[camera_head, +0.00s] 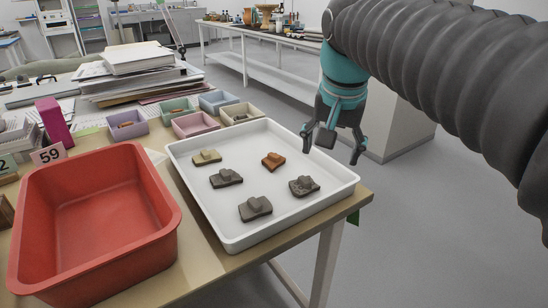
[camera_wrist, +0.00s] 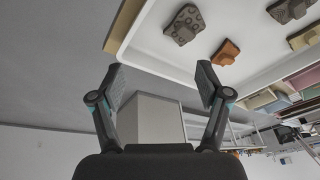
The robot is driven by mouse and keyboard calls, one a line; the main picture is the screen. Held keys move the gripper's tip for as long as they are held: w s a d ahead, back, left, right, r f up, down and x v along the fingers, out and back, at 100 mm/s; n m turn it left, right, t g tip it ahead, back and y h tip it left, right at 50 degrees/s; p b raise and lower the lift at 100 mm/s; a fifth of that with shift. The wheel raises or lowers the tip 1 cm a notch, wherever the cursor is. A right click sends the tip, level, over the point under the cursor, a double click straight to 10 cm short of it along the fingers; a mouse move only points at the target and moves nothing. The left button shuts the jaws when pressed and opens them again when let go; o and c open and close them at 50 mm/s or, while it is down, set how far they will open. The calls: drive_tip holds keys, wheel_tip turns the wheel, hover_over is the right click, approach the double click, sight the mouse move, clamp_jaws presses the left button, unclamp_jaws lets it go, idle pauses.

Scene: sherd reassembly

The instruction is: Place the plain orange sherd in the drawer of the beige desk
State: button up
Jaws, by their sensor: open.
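The plain orange sherd (camera_head: 273,161) lies in the white tray (camera_head: 233,243), right of the tray's middle, and also shows at the top of the wrist view (camera_wrist: 226,52). My gripper (camera_head: 331,155) is open and empty, above the tray's right side, to the right of the orange sherd and apart from it. Its two fingers are spread in the wrist view (camera_wrist: 160,85). No drawer of a beige desk can be made out in either view.
Several other sherds share the tray: a tan one (camera_head: 207,157), a patterned grey one (camera_head: 304,186) and dark ones (camera_head: 256,208). A red bin (camera_head: 150,232) stands to the left. Small pastel boxes (camera_head: 195,123) and paper stacks sit behind. Open floor lies right.

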drive_tip(key=w+a+r+m+g, duration=0.1)
drive_tip(key=w+a+r+m, duration=0.15)
drive_tip(key=w+a, duration=0.4)
drive_tip(key=m+h, duration=0.1)
drive_tip(key=m, duration=0.1)
approach(273, 156)
drive_tip(key=shift+g, duration=0.4)
drive_tip(key=f+b, duration=0.1)
drive_tip(key=f, duration=0.2)
drive_tip(key=w+f+b, duration=0.1)
drive_tip(key=f+b, duration=0.1)
drive_tip(key=f, duration=0.1)
drive_tip(key=w+d+f+b, duration=0.1)
drive_tip(key=f, duration=0.2)
drive_tip(key=shift+b, duration=0.4)
drive_tip(key=c, duration=1.3)
drive_tip(key=shift+r, duration=0.6)
drive_tip(key=shift+c, duration=0.2)
drive_tip(key=r, duration=0.2)
drive_tip(key=d+r+p, duration=0.1)
drive_tip(key=r, duration=0.1)
drive_tip(key=d+r+p, duration=0.1)
drive_tip(key=d+r, duration=0.5)
drive_tip(key=d, duration=0.4)
drive_tip(key=shift+w+d+p, duration=0.3)
drive_tip(key=shift+p, duration=0.1)
